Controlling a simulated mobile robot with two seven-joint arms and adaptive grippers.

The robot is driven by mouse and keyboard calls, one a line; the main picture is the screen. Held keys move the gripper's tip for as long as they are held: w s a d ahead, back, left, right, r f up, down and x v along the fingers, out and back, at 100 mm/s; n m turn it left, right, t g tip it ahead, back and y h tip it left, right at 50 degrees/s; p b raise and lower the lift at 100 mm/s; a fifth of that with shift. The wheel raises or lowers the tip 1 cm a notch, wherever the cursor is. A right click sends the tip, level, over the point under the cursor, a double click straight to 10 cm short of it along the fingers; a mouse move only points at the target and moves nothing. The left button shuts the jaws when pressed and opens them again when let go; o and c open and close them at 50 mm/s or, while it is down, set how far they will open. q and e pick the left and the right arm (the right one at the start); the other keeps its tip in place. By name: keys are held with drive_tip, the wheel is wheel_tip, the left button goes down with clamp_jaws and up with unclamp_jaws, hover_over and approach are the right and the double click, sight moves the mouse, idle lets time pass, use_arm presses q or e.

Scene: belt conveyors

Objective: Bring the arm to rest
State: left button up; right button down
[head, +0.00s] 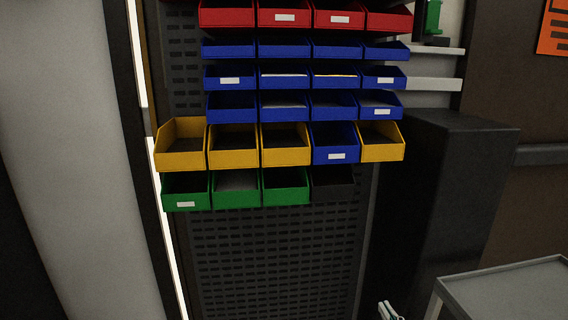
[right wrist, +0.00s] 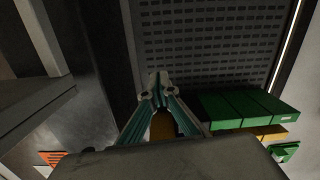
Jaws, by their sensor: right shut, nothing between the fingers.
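My right gripper (head: 388,311) shows only in part at the bottom edge of the head view, to the right of the perforated panel. In the right wrist view its fingers (right wrist: 157,88) come together at the tips with nothing held. An orange-brown patch shows between the finger links behind the tips; I cannot tell what it is. The fingers stand apart from the bins and the panel in that view. My left gripper is not in view.
A perforated panel (head: 275,250) carries rows of red, blue, yellow (head: 180,158) and green bins (head: 286,197). A dark cabinet (head: 440,190) stands to its right. A grey table (head: 510,282) is at the lower right. An orange sign (head: 556,28) hangs at the upper right.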

drive_tip(key=s+a+f+g, duration=0.2)
drive_tip(key=s+f+g, duration=0.1)
drive_tip(key=s+f, duration=0.8)
drive_tip(key=s+a+f+n+g, duration=0.1)
drive_tip(key=s+a+f+g, duration=0.1)
drive_tip(key=s+f, duration=1)
drive_tip(key=shift+s+a+g, duration=0.3)
drive_tip(key=shift+s+g, duration=0.3)
drive_tip(key=shift+g, duration=0.2)
